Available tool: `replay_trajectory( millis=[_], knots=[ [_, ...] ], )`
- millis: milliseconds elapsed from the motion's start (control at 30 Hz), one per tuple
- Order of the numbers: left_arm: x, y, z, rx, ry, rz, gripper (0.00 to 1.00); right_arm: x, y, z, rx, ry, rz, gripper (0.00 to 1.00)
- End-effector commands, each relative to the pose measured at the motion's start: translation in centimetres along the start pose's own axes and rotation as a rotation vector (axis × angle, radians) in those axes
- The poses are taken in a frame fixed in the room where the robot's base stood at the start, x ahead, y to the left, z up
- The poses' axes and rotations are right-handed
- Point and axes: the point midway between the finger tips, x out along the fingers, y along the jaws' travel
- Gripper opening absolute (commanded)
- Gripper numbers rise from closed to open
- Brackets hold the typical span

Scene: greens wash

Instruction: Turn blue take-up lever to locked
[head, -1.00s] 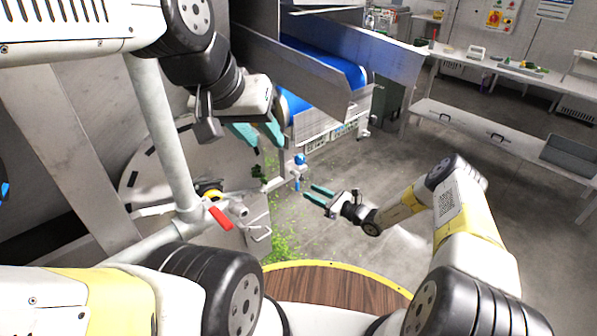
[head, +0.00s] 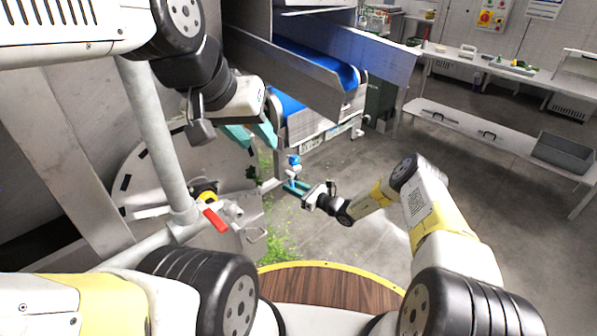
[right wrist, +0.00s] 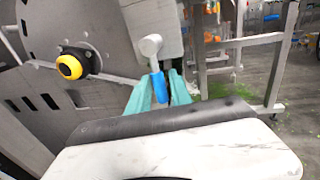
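In the right wrist view the fingers (right wrist: 161,78) stand on either side of the handle and look open, with a narrow gap on the right. My left gripper (head: 262,146) is open and empty, above and left of the lever.
The blue conveyor belt (head: 298,62) with metal side walls lies above the lever. A red handle (head: 215,220) and a yellow-and-black knob (head: 206,193) sit left of it; the knob also shows in the right wrist view (right wrist: 70,66). Green scraps litter the floor. A bench (head: 480,135) stands right.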

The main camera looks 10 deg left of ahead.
Motion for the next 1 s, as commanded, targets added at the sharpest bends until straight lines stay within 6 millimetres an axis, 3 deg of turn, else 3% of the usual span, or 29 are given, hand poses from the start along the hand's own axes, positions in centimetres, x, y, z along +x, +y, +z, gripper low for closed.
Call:
replay_trajectory(
  millis=[33, 100, 1000],
  knots=[
    [0.0, 0.0, 0.0, 0.0, 0.0, 0.0, 0.36, -0.02, -0.01, 0.01, 0.0, 0.0, 0.0, 0.13],
    [0.0, 0.0, 0.0, 0.0, 0.0, 0.0, 0.36, -0.02, -0.01, 0.01, 0.0, 0.0, 0.0, 0.0],
    [0.0, 0.0, 0.0, 0.0, 0.0, 0.0, 0.36, -0.05, -0.07, 0.05, -0.001, -0.001, -0.001, 0.0]
  ],
)
